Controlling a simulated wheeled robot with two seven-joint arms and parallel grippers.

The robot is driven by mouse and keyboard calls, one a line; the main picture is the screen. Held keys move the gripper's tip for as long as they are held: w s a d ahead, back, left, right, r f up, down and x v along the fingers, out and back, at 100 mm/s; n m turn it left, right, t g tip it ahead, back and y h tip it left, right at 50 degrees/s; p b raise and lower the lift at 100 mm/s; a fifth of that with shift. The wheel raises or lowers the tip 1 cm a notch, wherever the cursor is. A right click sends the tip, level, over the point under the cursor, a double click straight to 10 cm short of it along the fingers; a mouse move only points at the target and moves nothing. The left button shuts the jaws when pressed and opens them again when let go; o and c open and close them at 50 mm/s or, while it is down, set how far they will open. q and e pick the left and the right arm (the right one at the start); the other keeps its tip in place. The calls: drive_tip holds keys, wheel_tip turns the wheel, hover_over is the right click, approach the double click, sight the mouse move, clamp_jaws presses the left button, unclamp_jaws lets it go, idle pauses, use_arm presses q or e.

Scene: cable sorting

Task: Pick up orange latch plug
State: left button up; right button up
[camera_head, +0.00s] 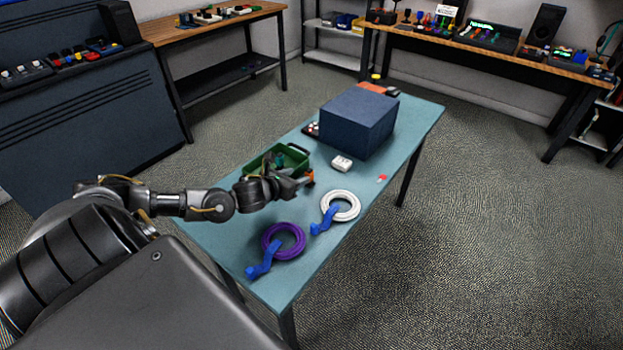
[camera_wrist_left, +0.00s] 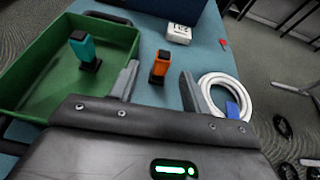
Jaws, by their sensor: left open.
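The orange latch plug (camera_wrist_left: 160,66) stands on the table just right of the green tray in the left wrist view, with a dark lower end. In the head view a bit of the orange plug (camera_head: 310,177) shows beside my left gripper (camera_head: 300,184). In the left wrist view my left gripper (camera_wrist_left: 160,88) is open, its two fingers on either side of the plug and nearer the camera. I see no contact with the plug. My right gripper is in neither view.
The green tray (camera_wrist_left: 113,36) holds a teal plug (camera_wrist_left: 82,48). A white cable coil (camera_head: 353,207) and a purple coil (camera_head: 300,243) with blue parts lie on the table (camera_head: 222,240). A white box (camera_head: 341,163) and a large dark blue box (camera_head: 352,128) stand farther back.

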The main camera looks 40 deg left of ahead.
sight(307, 174)
use_arm(q)
drive_tip(key=shift+x, duration=1.1)
drive_tip(key=shift+w+d, duration=0.1)
drive_tip(key=shift+w, duration=0.25)
drive_tip(key=p+x, duration=0.1)
drive_tip(key=x, duration=0.2)
drive_tip(key=shift+w+d+f, duration=0.15)
drive_tip(key=shift+w+f, duration=0.35)
drive_tip(key=shift+w, duration=0.15)
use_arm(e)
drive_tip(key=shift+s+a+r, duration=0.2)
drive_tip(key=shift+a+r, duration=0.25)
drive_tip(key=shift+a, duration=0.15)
use_arm(q)
clamp_jaws()
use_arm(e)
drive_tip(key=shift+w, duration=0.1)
use_arm(q)
drive_tip(key=shift+r, duration=0.15)
